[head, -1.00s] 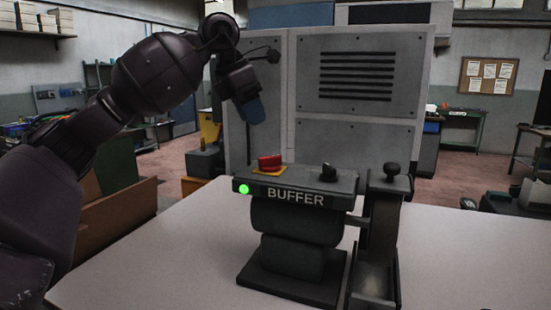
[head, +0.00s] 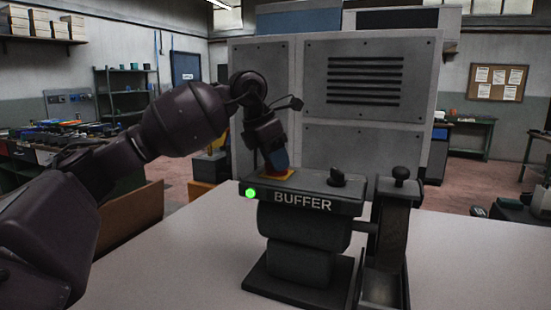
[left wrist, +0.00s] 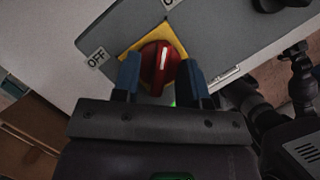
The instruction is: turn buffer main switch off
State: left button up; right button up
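The buffer (head: 305,200) stands on the table, with its label facing me and a green lamp (head: 250,193) lit at its left front. The red main switch (left wrist: 158,66) sits on a yellow plate (left wrist: 176,44) on the buffer's top. In the left wrist view an OFF label (left wrist: 97,59) is left of the plate; another label at the top is cut off. My left gripper (left wrist: 161,76) points down at the switch, its blue fingers apart on either side of the red handle. I cannot tell whether they touch it. In the head view the gripper (head: 278,162) mostly hides the switch. My right gripper is out of view.
A black knob (head: 337,177) is on the buffer's top, right of the switch. A grey cabinet (head: 365,100) rises behind. The white table (head: 190,265) is clear at front left.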

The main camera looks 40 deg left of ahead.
pick_arm(q)
grip_shut()
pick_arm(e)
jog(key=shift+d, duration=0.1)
pick_arm(q)
jog(key=shift+r+n+y+p, duration=0.15)
jog(key=shift+n+y+p, duration=0.15)
jog(key=shift+n+p, duration=0.45)
jog(key=n+y+p, duration=0.1)
jog(key=n, duration=0.2)
jog(key=shift+d+n+t, duration=0.1)
jog(key=shift+n+t, duration=0.15)
jog(key=shift+t, duration=0.15)
jog(key=n+y, duration=0.1)
jog(key=n, duration=0.2)
jog(key=shift+y+p, duration=0.3)
jog(key=shift+p, duration=0.05)
jog(key=shift+n, duration=0.5)
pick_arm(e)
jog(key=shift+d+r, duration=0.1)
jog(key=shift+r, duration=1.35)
